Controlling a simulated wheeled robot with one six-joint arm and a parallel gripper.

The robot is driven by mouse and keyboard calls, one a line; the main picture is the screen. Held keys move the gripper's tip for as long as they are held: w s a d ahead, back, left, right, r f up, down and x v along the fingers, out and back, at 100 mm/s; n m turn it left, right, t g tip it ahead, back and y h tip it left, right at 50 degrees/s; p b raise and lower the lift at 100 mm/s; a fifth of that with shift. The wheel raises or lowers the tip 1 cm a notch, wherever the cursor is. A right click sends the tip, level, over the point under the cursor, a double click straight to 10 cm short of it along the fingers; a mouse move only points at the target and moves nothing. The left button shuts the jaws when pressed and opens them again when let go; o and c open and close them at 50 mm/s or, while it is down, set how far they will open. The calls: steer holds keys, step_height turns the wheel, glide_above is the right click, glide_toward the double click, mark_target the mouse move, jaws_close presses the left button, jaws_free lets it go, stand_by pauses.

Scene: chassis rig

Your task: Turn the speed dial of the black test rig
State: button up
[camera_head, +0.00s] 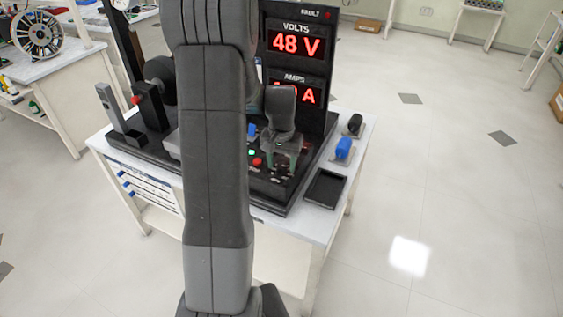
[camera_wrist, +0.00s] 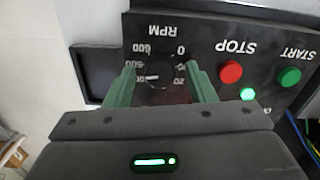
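The black test rig (camera_head: 165,150) stands on a white table, with red displays reading 48 V and a partly hidden amps value. Its dark speed dial (camera_wrist: 158,76) shows in the wrist view under the RPM label, with a white pointer mark and a ring of numbers. My gripper (camera_wrist: 162,78) is over the panel, its two green fingers apart on either side of the dial. Gaps show between fingers and dial; I cannot tell how far down the fingertips reach. In the head view my gripper (camera_head: 282,168) hides the dial.
A red STOP button (camera_wrist: 230,72) and a green START button (camera_wrist: 289,77) sit beside the dial. A black tray (camera_head: 325,188), a blue part (camera_head: 343,148) and a black part (camera_head: 355,124) lie on the table (camera_head: 330,220) right of the rig.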

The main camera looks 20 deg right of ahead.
steer(key=c, duration=0.9)
steer(key=shift+o, duration=0.2)
steer(key=shift+n, duration=0.4)
steer(key=n+b, duration=0.1)
steer(key=n, duration=0.9)
steer(key=shift+n+b, duration=0.4)
steer(key=n, duration=1.3)
steer(key=shift+b, duration=0.4)
steer(key=shift+n, duration=0.4)
